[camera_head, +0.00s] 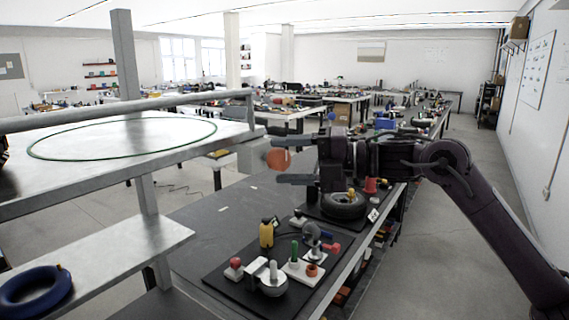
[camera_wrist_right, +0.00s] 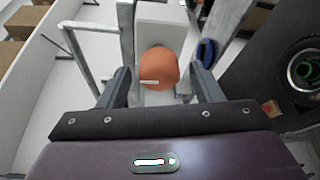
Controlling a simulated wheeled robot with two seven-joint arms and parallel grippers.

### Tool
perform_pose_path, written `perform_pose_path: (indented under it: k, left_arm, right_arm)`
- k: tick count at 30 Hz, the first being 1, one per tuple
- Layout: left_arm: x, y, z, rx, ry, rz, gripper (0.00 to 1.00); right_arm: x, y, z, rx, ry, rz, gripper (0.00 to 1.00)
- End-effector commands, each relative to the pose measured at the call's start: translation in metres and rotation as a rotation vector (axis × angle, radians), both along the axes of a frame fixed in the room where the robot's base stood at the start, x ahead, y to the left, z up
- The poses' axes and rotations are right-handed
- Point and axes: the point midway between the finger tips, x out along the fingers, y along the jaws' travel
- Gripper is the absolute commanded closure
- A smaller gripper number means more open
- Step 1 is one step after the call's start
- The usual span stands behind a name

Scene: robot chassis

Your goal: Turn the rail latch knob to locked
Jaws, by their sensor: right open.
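The rail latch knob (camera_head: 278,159) is a round orange knob on a pale grey block (camera_head: 252,158) at the end of the metal rail. In the right wrist view the knob (camera_wrist_right: 158,66) shows a short white bar near its lower edge, lying nearly level. My right gripper (camera_head: 284,161) is open, with one finger above and one below the knob in the head view. In the right wrist view its fingers (camera_wrist_right: 159,78) stand on either side of the knob with gaps showing. I cannot tell how deep the knob lies between them. My left gripper is not in view.
A dark workbench with a black board (camera_head: 228,282) of small parts lies below. A black wheel (camera_head: 344,205) sits under my right gripper. A metal frame post (camera_head: 147,193) and a shelf with a blue ring (camera_head: 35,290) stand at left.

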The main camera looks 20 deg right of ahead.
Motion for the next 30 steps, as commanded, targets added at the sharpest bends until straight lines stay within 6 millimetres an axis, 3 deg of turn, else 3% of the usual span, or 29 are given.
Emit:
perform_pose_path:
  k: [6,12,30]
  left_arm:
    - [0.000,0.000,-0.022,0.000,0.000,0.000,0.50]
    - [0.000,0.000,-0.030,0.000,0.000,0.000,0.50]
    - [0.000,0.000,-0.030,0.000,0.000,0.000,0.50]
  right_arm:
    - [-0.019,-0.035,-0.002,-0.002,-0.003,-0.006,0.41]
    - [-0.031,-0.055,0.002,-0.001,0.001,-0.002,0.41]
    - [-0.032,-0.059,0.003,0.004,0.006,-0.004,0.41]
